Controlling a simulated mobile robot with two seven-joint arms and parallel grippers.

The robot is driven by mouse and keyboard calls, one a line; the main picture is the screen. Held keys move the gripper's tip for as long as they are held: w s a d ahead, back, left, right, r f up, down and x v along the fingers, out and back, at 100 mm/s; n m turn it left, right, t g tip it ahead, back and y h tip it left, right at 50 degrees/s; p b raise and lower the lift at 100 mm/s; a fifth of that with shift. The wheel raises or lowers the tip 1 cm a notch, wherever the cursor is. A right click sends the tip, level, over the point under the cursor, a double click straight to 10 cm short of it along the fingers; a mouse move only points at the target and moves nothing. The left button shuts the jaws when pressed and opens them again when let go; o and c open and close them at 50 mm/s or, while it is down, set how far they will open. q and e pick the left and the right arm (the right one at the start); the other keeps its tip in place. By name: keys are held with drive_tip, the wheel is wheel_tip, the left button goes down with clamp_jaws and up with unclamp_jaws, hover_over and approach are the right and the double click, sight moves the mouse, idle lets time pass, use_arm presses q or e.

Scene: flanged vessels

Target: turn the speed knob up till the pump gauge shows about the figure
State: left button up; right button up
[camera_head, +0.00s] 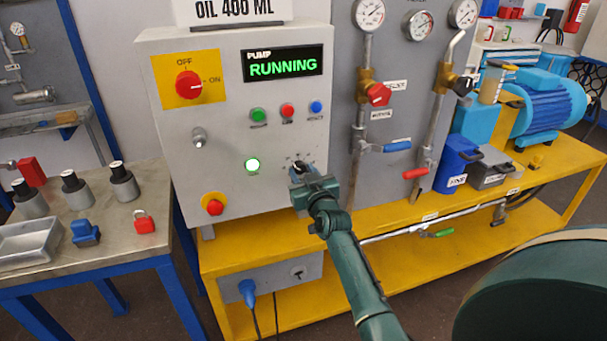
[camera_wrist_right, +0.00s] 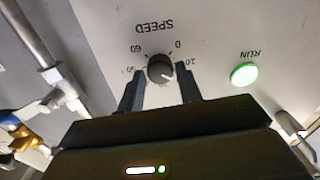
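The speed knob (camera_wrist_right: 160,68) is a small dark round knob on the grey control panel (camera_head: 225,130). In the right wrist view it appears upside down, its white pointer turned to the low-number side of the scale. My right gripper (camera_wrist_right: 160,80) has a finger on either side of the knob, with what looks like a thin gap at each side. My left gripper is not in view.
The display (camera_head: 283,65) reads PUMP RUNNING. The green run light (camera_head: 252,165) is lit beside the knob. A red-knobbed selector (camera_head: 188,85), small buttons and a red stop button (camera_head: 214,204) share the panel. Pipes with valve handles (camera_head: 397,146) stand to the right.

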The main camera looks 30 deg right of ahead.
drive_tip(key=c, duration=0.5)
drive_tip(key=shift+m+p, duration=0.4)
drive_tip(key=shift+m, duration=1.2)
drive_tip(key=shift+c, duration=0.2)
drive_tip(key=o, duration=1)
drive_tip(key=shift+c, duration=0.2)
drive_tip(key=v, duration=1.3)
drive_tip(key=shift+s, duration=0.1)
